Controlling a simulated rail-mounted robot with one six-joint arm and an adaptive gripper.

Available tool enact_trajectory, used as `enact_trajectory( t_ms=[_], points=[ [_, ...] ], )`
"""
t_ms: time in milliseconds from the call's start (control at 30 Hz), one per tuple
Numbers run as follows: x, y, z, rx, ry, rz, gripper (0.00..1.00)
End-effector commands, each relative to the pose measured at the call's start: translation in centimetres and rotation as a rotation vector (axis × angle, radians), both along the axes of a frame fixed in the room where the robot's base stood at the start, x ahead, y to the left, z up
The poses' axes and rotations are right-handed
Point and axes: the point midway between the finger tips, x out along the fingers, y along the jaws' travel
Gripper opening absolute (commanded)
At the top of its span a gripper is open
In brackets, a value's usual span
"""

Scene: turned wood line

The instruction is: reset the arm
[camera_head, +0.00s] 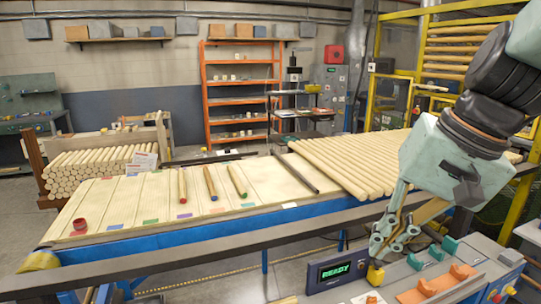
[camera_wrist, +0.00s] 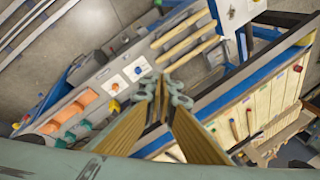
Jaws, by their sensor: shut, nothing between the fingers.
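My gripper (camera_head: 384,245) hangs at the right of the head view, pointing down and a little left. Its fingers are shut with nothing between them. Its tips are in front of the line's near rail, above the control panel, close to a yellow knob (camera_head: 375,275); I cannot tell the exact gap. In the wrist view the gripper (camera_wrist: 163,88) points up the picture, its fingertips close together and empty, with the panel and the line behind them.
A display (camera_head: 337,270) reads READY. Orange holders (camera_head: 462,271) stand on the panel. A yellow frame (camera_head: 378,70) rises behind my arm.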

Motion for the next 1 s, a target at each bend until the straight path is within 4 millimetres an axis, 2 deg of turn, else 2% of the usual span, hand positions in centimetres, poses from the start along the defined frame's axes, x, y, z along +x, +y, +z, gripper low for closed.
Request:
enact_trajectory(
  t_ms=[100,467,800,1000],
  points=[
    [-2.1,0.5,0.1,-0.037,-0.009,0.039,0.0],
    [-8.0,1.0,0.1,-0.15,-0.039,0.143,0.0],
    [-13.1,0.4,-0.4,-0.259,-0.075,0.233,0.0],
    [-15.4,-0.2,-0.8,-0.316,-0.098,0.276,0.0]
  ],
)
